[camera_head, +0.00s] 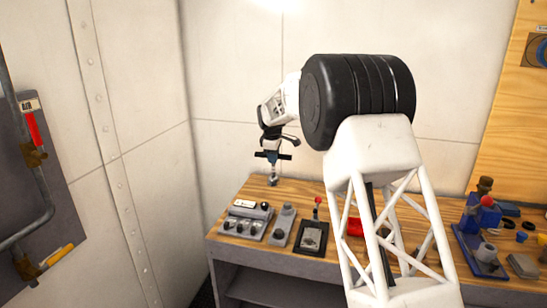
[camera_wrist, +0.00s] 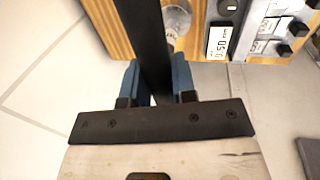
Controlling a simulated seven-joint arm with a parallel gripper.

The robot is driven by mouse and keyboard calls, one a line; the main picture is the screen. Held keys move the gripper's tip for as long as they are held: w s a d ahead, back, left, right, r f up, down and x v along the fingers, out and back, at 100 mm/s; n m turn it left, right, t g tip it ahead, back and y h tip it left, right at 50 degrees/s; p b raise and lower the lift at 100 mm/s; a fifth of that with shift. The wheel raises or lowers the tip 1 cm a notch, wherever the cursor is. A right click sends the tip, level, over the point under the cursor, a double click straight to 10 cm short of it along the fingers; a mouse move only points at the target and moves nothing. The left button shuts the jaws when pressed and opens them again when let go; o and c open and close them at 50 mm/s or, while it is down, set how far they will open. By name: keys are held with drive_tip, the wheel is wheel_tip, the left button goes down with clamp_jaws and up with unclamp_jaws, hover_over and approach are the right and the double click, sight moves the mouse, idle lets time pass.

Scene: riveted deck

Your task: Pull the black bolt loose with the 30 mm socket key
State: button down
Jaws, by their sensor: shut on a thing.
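My gripper (camera_head: 270,150) is above the back left corner of the wooden bench, with its blue fingers (camera_wrist: 157,85) shut on the black bar handle of the socket key (camera_wrist: 143,35). In the head view the key's shiny shaft (camera_head: 273,178) hangs down from the gripper to near the bench top. In the wrist view a round shiny part (camera_wrist: 177,20) shows beside the bar, probably the key's socket end. Several black bolt-like heads sit on a grey block (camera_head: 247,222) to the front left of the key. I cannot tell which is the black bolt, and the key's size is not readable.
A dark plate (camera_head: 311,238) and a red-knobbed lever (camera_head: 317,203) are further right. A blue fixture (camera_head: 482,225) is at the bench's right. A wall panel with pipe (camera_head: 35,190) is at left.

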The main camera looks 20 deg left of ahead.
drive_tip(key=shift+s, duration=0.15)
drive_tip(key=s+d+n, duration=0.4)
drive_tip(key=s, duration=0.7)
drive_tip(key=s+d+n+y, duration=0.1)
drive_tip(key=s+d+n, duration=0.2)
drive_tip(key=s, duration=0.8)
drive_tip(key=shift+d+n+g, duration=0.3)
drive_tip(key=shift+d+n, duration=0.1)
drive_tip(key=shift+d, duration=0.1)
drive_tip(key=shift+f, duration=0.15)
drive_tip(key=shift+f+m+h, duration=0.4)
drive_tip(key=shift+f+m, duration=0.4)
drive_tip(key=shift+m, duration=2.05)
drive_tip(key=shift+f+m+h, duration=0.4)
drive_tip(key=shift+f+m, duration=0.35)
drive_tip(key=shift+m, duration=2.05)
drive_tip(key=shift+f+m+h, duration=0.4)
drive_tip(key=shift+f+m, duration=0.4)
drive_tip(key=shift+m, duration=2.05)
drive_tip(key=shift+f, duration=0.3)
